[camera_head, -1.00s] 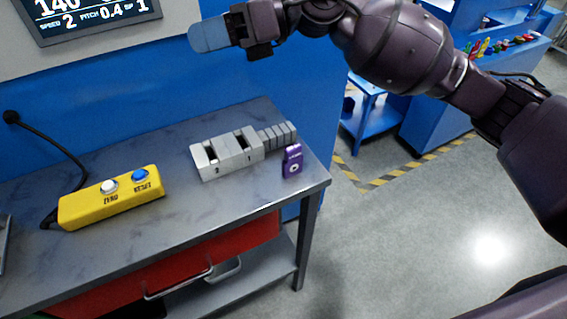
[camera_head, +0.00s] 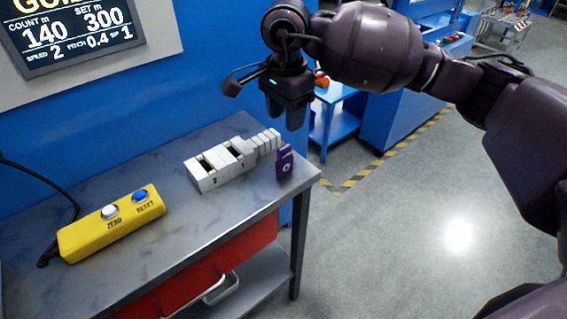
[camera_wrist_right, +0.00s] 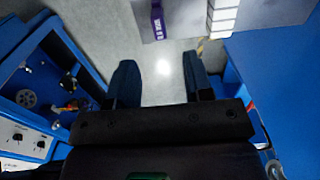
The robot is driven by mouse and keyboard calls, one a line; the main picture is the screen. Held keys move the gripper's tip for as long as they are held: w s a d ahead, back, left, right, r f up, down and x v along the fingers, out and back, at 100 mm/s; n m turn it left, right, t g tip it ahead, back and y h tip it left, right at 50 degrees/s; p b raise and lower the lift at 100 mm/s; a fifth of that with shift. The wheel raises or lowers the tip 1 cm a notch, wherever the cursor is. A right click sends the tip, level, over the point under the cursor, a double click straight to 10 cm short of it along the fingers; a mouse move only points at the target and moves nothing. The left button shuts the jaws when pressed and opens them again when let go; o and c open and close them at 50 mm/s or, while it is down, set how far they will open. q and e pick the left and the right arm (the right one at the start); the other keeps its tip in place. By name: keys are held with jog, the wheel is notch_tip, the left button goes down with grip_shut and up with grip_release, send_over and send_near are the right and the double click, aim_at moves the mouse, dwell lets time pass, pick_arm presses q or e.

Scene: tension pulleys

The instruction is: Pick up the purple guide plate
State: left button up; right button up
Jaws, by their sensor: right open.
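The purple guide plate (camera_head: 284,162) stands upright on the grey table near its right edge, beside the end of a light grey slotted block (camera_head: 220,163). It also shows at the top of the right wrist view (camera_wrist_right: 158,20). My right gripper (camera_head: 284,122) points down above and behind the plate, apart from it. In the right wrist view its two fingers (camera_wrist_right: 168,80) are spread with nothing between them but floor. My left gripper is not in any view.
The grey table (camera_head: 120,185) also carries a yellow box (camera_head: 112,222) with ZERO and RESET buttons at the left. A blue wall panel (camera_head: 130,105) rises behind the table. A red drawer (camera_head: 215,270) is below. Open floor (camera_head: 400,240) lies to the right.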

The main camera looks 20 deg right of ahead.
aim_at(285, 147)
jog(key=shift+d+f, duration=0.1)
jog(key=shift+f, duration=0.05)
jog(key=f, duration=0.5)
jog(key=f+b, duration=0.1)
jog(key=f, duration=0.4)
jog(key=shift+s+a+f, duration=0.1)
jog(key=shift+a+f, duration=0.1)
jog(key=shift+f, duration=0.05)
jog(key=shift+c, duration=0.3)
grip_shut()
